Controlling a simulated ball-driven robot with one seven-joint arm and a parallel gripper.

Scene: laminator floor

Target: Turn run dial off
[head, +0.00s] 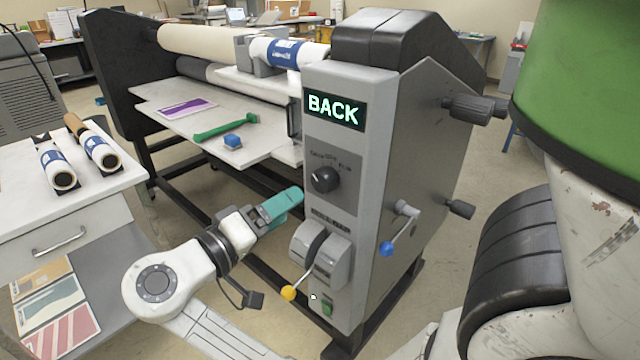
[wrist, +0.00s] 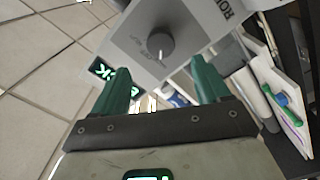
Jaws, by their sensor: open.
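The run dial (head: 325,179) is a round black knob on the grey front panel (head: 350,145) of the laminator, below a display (head: 334,108) reading BACK in green letters. Small lettering above the dial is too small to read surely. My gripper (head: 296,195), with teal fingers, is below and left of the dial in the head view, apart from it. In the wrist view the dial (wrist: 160,47) shows a pale pointer mark and lies ahead between the open fingertips (wrist: 163,76). Nothing is between the fingers.
A blue-knobbed lever (head: 388,247) is on the side.

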